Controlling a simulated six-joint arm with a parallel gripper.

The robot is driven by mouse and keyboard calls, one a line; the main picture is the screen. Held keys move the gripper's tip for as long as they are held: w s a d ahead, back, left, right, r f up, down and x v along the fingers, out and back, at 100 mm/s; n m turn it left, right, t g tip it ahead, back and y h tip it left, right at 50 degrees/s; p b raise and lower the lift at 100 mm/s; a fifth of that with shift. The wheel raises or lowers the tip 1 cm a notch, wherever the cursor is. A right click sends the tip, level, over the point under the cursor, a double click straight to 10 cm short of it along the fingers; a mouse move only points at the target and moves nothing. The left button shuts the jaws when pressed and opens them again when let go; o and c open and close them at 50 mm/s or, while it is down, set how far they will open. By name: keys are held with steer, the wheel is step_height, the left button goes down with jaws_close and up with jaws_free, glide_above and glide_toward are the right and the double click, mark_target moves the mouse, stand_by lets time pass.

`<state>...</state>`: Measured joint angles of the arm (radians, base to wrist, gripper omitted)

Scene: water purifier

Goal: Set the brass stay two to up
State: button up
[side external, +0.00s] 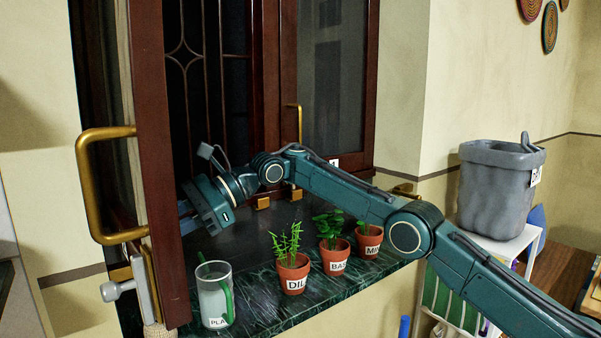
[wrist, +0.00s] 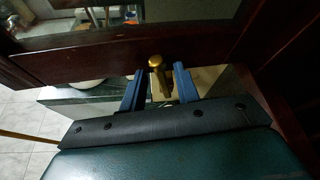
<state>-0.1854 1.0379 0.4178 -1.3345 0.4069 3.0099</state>
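A brass stay with a rounded knob (wrist: 156,62) stands at the lower rail of a dark wooden window sash in the wrist view. My gripper (wrist: 160,72) has its two blue fingers apart, one on each side of the brass piece, with gaps visible beside it. In the side view my gripper (side external: 186,212) reaches behind the open sash (side external: 160,160), which hides the fingertips and that brass piece. Small brass fittings (side external: 263,203) and (side external: 295,194) show at the window's foot. I cannot tell which fitting carries the number two.
A glass jug (side external: 214,295) and potted herbs labelled DILL (side external: 293,272), BASIL (side external: 334,256) and MINT (side external: 369,241) stand on the green marble sill (side external: 265,315) below my arm. A large brass handle (side external: 90,185) sticks out from the sash. A grey bin (side external: 495,190) stands right.

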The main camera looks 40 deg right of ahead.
steer(key=shift+d+f, duration=0.1)
steer(key=v, duration=0.7)
steer(key=shift+d, duration=0.15)
stand_by(0.4)
